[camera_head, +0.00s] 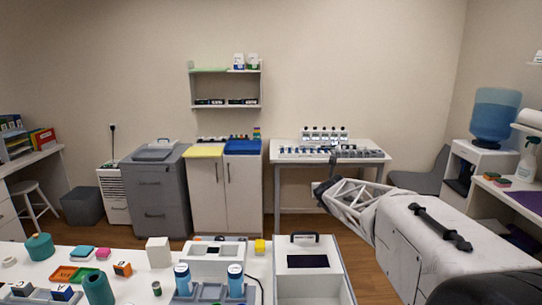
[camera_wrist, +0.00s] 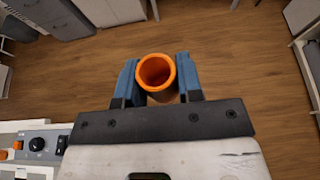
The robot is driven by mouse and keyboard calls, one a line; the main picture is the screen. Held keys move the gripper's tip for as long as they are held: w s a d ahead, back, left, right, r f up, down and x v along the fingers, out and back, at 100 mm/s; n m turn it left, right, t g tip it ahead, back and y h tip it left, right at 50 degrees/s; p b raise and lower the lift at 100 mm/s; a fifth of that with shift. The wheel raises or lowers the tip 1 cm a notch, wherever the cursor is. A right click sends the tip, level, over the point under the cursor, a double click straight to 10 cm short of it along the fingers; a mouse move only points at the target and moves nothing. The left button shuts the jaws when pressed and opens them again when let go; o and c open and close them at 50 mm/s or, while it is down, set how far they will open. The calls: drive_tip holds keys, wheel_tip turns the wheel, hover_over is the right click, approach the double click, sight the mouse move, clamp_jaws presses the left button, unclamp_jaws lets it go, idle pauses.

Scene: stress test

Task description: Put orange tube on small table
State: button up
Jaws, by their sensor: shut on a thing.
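The orange tube (camera_wrist: 156,72) is seen from above its open, hollow end in the wrist view. My gripper (camera_wrist: 156,82) is shut on it, with one blue-grey finger on each side. The tube is held over wooden floor, clear of any surface in that view. In the head view my arm reaches from the right toward the middle, and I cannot make out the tube there. A white table (camera_head: 275,205) stands against the back wall with racks and small bottles on it; I cannot tell whether it is the small table.
In front is a long white bench (camera_head: 135,262) crowded with containers, blue-labelled bottles (camera_head: 236,281) and a white open box (camera_head: 312,285). A white cabinet (camera_head: 228,195) and a grey drawer unit (camera_head: 160,195) stand at the back. Floor lies between bench and back furniture.

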drive_tip(key=shift+a, duration=0.15)
idle(0.6)
